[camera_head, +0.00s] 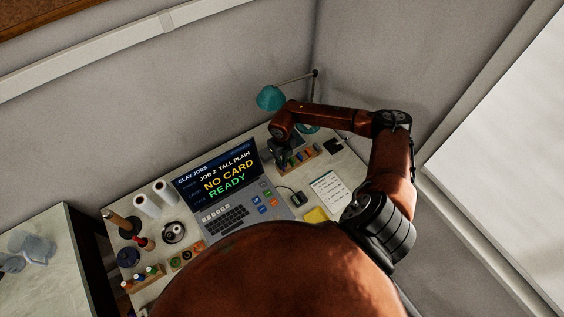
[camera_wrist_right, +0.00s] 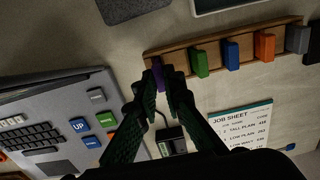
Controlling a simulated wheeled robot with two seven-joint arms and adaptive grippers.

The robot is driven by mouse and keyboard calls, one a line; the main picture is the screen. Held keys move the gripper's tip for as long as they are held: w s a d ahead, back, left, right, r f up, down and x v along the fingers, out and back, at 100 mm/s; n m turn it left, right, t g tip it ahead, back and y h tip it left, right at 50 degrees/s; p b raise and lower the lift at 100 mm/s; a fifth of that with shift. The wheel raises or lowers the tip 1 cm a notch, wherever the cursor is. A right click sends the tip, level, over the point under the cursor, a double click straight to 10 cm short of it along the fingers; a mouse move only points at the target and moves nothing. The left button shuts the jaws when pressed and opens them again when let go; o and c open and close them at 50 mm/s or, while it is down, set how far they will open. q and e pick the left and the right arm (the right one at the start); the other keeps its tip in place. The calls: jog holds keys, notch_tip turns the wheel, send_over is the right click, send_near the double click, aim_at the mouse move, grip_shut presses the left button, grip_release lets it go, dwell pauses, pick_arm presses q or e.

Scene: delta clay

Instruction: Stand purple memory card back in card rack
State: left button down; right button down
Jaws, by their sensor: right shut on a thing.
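My right gripper (camera_wrist_right: 162,82) is shut on the purple memory card (camera_wrist_right: 158,74). The card is at the left end of the wooden card rack (camera_wrist_right: 182,52) in the right wrist view. I cannot tell whether it is seated in the rack or just above it. Green (camera_wrist_right: 200,64), blue (camera_wrist_right: 231,55), orange (camera_wrist_right: 264,46) and grey (camera_wrist_right: 297,38) cards stand along the rack to its right. In the head view, my right gripper (camera_head: 283,160) is over the left end of the rack (camera_head: 312,158) and hides the purple card. My left gripper is not in view.
A laptop (camera_head: 217,178) reading "NO CARD" and "READY" stands left of the rack. A small black device (camera_wrist_right: 171,140) and a job sheet (camera_wrist_right: 240,124) lie in front of it. A teal lamp (camera_head: 270,98) stands behind. A yellow pad (camera_head: 316,215) lies nearer.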

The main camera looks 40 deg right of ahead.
jog(key=shift+f, duration=0.25)
jog(key=c, duration=2)
grip_release()
jog(key=shift+o, duration=0.5)
jog(key=shift+o, duration=1.4)
jog(key=shift+r, duration=0.15)
jog(key=shift+r+p, duration=2.2)
jog(key=shift+r, duration=1.2)
